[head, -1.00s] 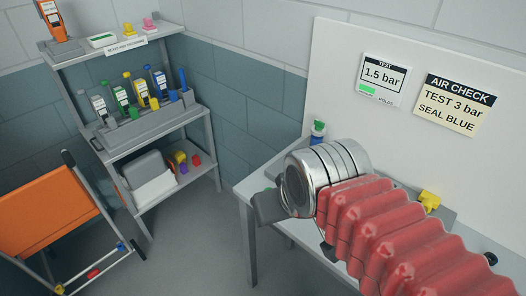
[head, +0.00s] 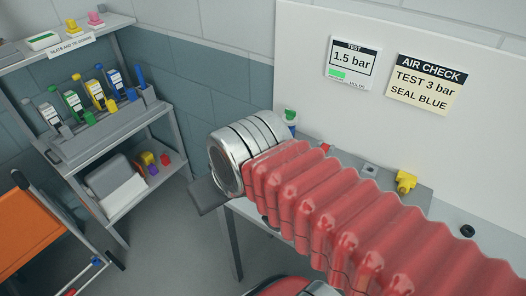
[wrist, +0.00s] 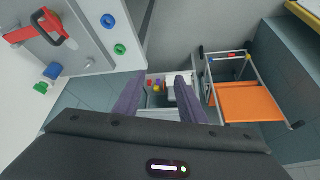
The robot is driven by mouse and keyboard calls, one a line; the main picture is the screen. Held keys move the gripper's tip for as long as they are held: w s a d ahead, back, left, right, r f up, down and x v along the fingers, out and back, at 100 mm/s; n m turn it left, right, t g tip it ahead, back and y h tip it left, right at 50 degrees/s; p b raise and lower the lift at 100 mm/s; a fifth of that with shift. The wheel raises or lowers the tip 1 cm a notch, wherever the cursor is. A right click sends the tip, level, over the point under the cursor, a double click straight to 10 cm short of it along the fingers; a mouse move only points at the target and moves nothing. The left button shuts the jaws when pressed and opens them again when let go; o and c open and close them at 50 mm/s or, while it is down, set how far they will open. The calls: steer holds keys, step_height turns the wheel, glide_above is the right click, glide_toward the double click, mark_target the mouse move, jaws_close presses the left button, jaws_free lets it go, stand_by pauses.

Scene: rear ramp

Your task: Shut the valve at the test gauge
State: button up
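The test gauge display (head: 352,64) on the white board reads 1.5 bar, with a green bar beneath. A yellow fitting (head: 405,181) sits on a grey plate below the board. In the wrist view, a red handle-like part (wrist: 36,29) lies over a grey plate at upper left; I cannot tell whether it is the valve. My gripper (wrist: 158,82) is open, with a gap between its two fingers and nothing seen between them. In the head view, my red-sleeved arm hides part of the bench and the fingers cannot be made out.
An AIR CHECK sign (head: 428,84) says test 3 bar, seal blue. A blue ring (wrist: 108,21) and a green ring (wrist: 120,49) show beside the plate. An orange cart (wrist: 252,101) stands on the floor.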

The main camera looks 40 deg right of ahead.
steer(key=shift+o, duration=1.4)
steer(key=shift+w+d+r, duration=0.25)
steer(key=shift+w+d, duration=0.05)
steer(key=shift+w, duration=0.05)
steer(key=w+d+n+g, duration=0.2)
steer(key=w+d+n, duration=0.2)
steer(key=w+d, duration=0.4)
steer(key=w+d+f+n+g, duration=0.1)
steer(key=w+d+n+g, duration=0.2)
steer(key=d, duration=1.1)
steer(key=w+n, duration=0.2)
steer(key=w, duration=0.3)
steer(key=shift+d+f+g, duration=0.15)
steer(key=shift+g, duration=0.15)
steer(key=shift+w+f, duration=0.1)
steer(key=shift+f, duration=0.05)
step_height(320, 180, down, 14)
steer(key=shift+r, duration=0.25)
steer(key=shift+c, duration=0.4)
